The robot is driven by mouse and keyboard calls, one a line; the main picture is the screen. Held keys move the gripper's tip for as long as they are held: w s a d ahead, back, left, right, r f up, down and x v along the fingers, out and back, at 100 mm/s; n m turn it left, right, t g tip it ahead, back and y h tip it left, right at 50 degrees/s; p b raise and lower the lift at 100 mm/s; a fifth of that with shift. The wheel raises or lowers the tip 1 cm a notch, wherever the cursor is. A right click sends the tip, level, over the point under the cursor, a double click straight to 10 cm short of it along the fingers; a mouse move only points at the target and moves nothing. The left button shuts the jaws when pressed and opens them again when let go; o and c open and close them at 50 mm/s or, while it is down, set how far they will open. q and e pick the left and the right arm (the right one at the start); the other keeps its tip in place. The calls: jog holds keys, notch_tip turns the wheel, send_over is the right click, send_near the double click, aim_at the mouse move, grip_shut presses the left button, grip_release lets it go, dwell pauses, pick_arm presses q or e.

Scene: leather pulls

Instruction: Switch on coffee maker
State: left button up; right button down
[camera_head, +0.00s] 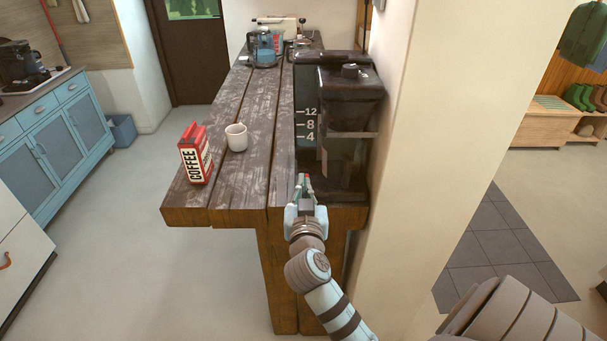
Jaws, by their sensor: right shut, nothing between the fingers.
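The coffee maker (350,105) is a dark machine at the right side of a wooden table, against a pale wall. Its left part carries the marks 12, 8 and 4. My right gripper (304,180) is at the lower front left of the coffee maker, with its fingers closed and nothing in them. Its fingertips are close to a small red spot at the machine's base; I cannot tell whether they touch it. The switch itself is not clear to see. My left gripper is out of view.
The wooden table (190,208) also bears a red and white coffee pack (195,155), a white mug (237,138) and a blue kettle-like item (263,48) at the back. A pale wall (430,130) stands close on the right.

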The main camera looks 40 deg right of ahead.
jog(key=p+x, duration=0.1)
jog(key=x, duration=0.7)
jog(key=shift+w+d+r, duration=0.15)
jog(key=shift+w+d, duration=0.15)
jog(key=f, duration=0.3)
jog(key=shift+w+d, duration=0.3)
jog(key=shift+w, duration=0.1)
jog(key=shift+f, duration=0.6)
jog(key=shift+b, duration=0.3)
jog(key=b, duration=0.1)
jog(key=f+b, duration=0.1)
jog(key=shift+w+d+f+b, duration=0.2)
jog(key=shift+w+b, duration=0.05)
jog(key=shift+b, duration=0.15)
jog(key=shift+r+b, duration=0.1)
jog(key=shift+b, duration=0.3)
jog(key=shift+w+d+r+p, duration=0.15)
jog(key=shift+r+p, duration=0.25)
jog(key=shift+r, duration=0.2)
jog(key=r+p, duration=0.1)
jog(key=r, duration=0.1)
jog(key=r+p, duration=0.1)
jog(key=r, duration=0.1)
jog(key=shift+a+p, duration=0.2)
jog(key=shift+p, duration=0.15)
jog(key=r+v, duration=0.1)
jog(key=v, duration=0.8)
jog(key=shift+r+b, duration=0.3)
jog(key=shift+b, duration=0.05)
